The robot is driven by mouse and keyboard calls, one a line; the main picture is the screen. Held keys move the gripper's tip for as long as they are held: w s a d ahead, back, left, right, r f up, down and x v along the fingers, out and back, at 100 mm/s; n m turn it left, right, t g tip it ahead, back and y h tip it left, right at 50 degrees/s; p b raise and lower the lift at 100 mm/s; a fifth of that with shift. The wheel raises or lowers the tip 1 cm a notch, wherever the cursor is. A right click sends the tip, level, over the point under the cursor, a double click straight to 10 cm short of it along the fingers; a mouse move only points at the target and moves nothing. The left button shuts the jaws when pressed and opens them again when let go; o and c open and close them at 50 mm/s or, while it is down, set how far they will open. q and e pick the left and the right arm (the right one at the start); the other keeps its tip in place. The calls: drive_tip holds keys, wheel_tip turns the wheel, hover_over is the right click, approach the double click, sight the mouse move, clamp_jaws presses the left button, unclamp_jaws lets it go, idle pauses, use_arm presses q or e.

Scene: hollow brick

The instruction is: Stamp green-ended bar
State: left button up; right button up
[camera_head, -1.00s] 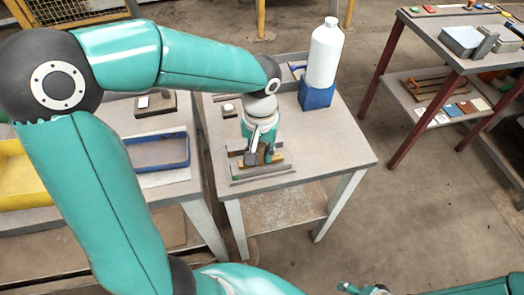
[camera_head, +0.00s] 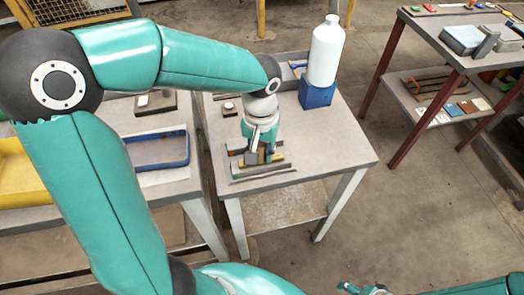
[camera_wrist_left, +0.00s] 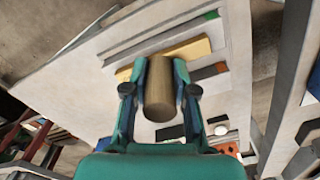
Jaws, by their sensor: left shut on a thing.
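My left gripper (camera_head: 262,157) is shut on a brownish cylinder (camera_wrist_left: 161,88), whose round end shows in the left wrist view. It holds the cylinder over a row of bars on the small table. The grey green-ended bar (camera_wrist_left: 160,38) is the outermost of the row; its green end points right in the wrist view. A pale yellow bar (camera_wrist_left: 192,49) lies beside it, then a dark bar with a reddish end (camera_wrist_left: 208,72). The gripper hides part of the row. Whether the cylinder touches a bar cannot be told. My right gripper (camera_head: 362,288) shows only partly at the bottom edge.
A white bottle (camera_head: 326,52) stands on a blue block (camera_head: 317,94) at the table's back right. A small block with a white round top (camera_head: 229,107) is at the back left. A blue tray (camera_head: 160,150) lies on the left bench. The small table's right front is clear.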

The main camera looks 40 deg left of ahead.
idle(0.6)
use_arm(q)
drive_tip(key=shift+r+p, duration=2.8)
drive_tip(key=shift+r, duration=0.7)
drive_tip(key=shift+w+d+f, duration=0.1)
drive_tip(key=shift+f, duration=0.05)
